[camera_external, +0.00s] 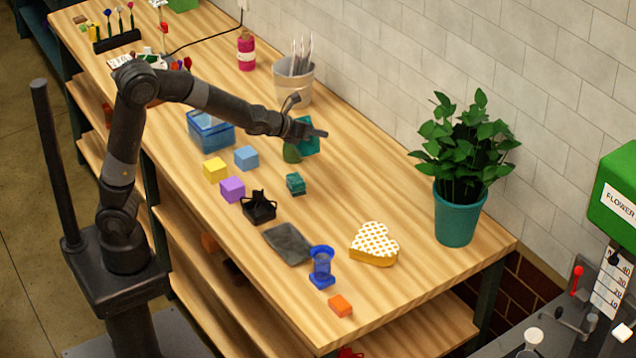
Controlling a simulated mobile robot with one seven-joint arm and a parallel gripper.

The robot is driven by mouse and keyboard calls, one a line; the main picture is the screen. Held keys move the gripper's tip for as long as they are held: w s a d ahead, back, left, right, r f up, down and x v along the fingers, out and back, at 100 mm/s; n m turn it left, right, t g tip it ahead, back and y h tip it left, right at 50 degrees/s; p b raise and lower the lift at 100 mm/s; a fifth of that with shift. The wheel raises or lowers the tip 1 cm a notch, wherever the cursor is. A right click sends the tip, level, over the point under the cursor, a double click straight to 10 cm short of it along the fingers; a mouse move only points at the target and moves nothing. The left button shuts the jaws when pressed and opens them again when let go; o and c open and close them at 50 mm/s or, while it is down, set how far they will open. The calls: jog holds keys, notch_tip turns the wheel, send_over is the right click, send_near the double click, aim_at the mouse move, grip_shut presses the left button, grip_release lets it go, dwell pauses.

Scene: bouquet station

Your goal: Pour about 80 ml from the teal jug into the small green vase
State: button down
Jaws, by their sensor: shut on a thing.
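The teal jug (308,146) is in my gripper (304,126), above the middle of the wooden table. My gripper is shut on it and hides part of it. A small green vase (291,153) stands just left of the jug and below it, partly covered by the jug and gripper. From this view I cannot tell whether the jug touches the vase, how far it is tilted, or whether any water is flowing. The liquid levels in both are hidden.
A blue box (211,131), several coloured blocks, a small dark-teal object (295,184) and a black item (258,207) lie nearby. A pot of tools (294,82) stands behind. A potted plant (455,215) and heart-shaped box (374,244) are at right. Table between jug and plant is clear.

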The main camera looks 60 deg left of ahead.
aim_at(316, 141)
jog(key=shift+w+a+r+n+h+b, duration=0.1)
jog(key=shift+a+r+n+h+b, duration=0.25)
jog(key=shift+r+b, duration=0.45)
jog(key=shift+a+r+n+h+b, duration=0.35)
jog(key=shift+r+b, duration=0.35)
jog(key=shift+r, duration=0.3)
jog(key=shift+d, duration=0.1)
jog(key=shift+w+a+r+n+h, duration=0.2)
jog(key=shift+a+r+n+h, duration=0.9)
jog(key=shift+r+n, duration=0.15)
dwell(0.9)
jog(key=shift+a, duration=0.15)
jog(key=shift+h, duration=0.3)
dwell(0.4)
